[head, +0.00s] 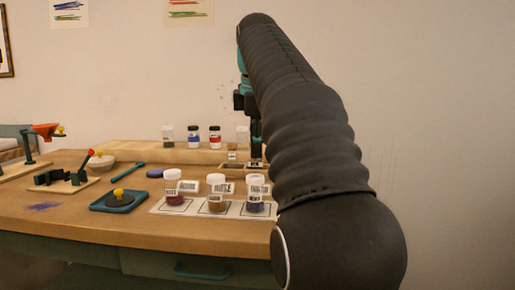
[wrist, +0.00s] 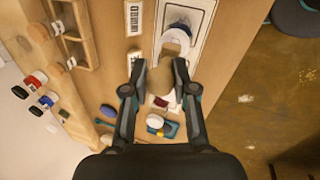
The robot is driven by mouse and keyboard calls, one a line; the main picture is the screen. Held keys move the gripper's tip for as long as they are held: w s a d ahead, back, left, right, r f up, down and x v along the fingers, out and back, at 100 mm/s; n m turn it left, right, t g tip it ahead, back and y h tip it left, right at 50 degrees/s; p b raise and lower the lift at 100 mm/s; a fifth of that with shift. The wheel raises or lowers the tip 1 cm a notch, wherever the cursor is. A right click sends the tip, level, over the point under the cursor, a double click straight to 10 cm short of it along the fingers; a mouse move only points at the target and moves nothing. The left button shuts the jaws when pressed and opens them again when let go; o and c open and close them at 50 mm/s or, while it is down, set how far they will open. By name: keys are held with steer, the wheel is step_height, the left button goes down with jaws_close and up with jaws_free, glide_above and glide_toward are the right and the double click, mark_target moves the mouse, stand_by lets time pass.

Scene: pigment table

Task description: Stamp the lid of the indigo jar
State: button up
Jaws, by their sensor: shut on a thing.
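The indigo jar (head: 255,207) has dark blue pigment and a white lid. It stands at the right end of the white mat (head: 160,209). Its lid (wrist: 178,34) also shows in the wrist view, partly covered. My gripper (head: 256,146) is above and around the far side of this jar, pointing down. In the wrist view my gripper (wrist: 158,68) is shut on a tan, rounded stamp handle (wrist: 161,82). A brown block (wrist: 172,48) beyond the handle overlaps the lid in the picture. A small gap seems to show above the lid in the head view; contact is unclear.
An ochre jar (head: 216,204) and a red jar (head: 174,198) stand left on the mat. A blue tray with a yellow knob (head: 119,200) lies further left. Several jars, including a blue one (head: 192,141), stand on the back shelf. The table's front edge is close.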

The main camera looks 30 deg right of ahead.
steer(key=shift+r, duration=2.35)
